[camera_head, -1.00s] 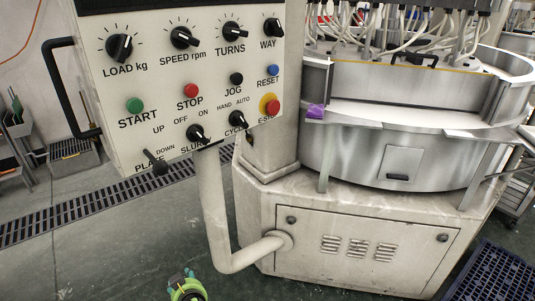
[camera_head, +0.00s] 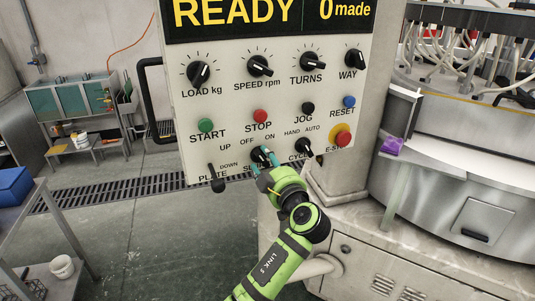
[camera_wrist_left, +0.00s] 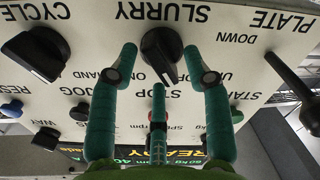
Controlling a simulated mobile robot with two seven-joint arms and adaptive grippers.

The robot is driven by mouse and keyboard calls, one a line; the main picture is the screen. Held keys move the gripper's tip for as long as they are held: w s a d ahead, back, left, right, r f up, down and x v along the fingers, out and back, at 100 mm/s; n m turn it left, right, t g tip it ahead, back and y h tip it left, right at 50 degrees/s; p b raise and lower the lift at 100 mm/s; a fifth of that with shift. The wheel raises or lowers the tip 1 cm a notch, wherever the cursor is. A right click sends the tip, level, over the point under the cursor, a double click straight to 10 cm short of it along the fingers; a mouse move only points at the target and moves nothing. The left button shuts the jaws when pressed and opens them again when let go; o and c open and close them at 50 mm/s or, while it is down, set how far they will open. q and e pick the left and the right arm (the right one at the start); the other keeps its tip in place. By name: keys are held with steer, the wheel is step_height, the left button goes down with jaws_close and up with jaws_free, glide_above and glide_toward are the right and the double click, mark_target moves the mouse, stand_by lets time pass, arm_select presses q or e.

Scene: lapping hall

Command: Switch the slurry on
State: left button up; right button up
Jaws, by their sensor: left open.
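The black SLURRY knob (camera_head: 257,154) is on the lower row of the white control panel (camera_head: 228,105), under the OFF and ON labels. My left gripper (camera_head: 263,160) is at the knob and partly covers it and its label. In the left wrist view, the panel appears upside down. There the open teal fingers (camera_wrist_left: 160,52) stand on either side of the SLURRY knob (camera_wrist_left: 160,48), with a third finger below it. The knob's pale mark points down and right there, towards the OFF side. Contact cannot be told. My right gripper is not in view.
The CYCLE knob (camera_head: 302,147) is close on the right, with the red E-STOP button (camera_head: 342,138) beyond it. The PLATE lever (camera_head: 217,180) sticks out at lower left. A display (camera_head: 270,14) reads READY and 0 made. The steel machine (camera_head: 455,150) stands at right.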

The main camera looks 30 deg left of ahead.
arm_select(q)
steer(key=shift+w+a, duration=0.4)
jaws_close()
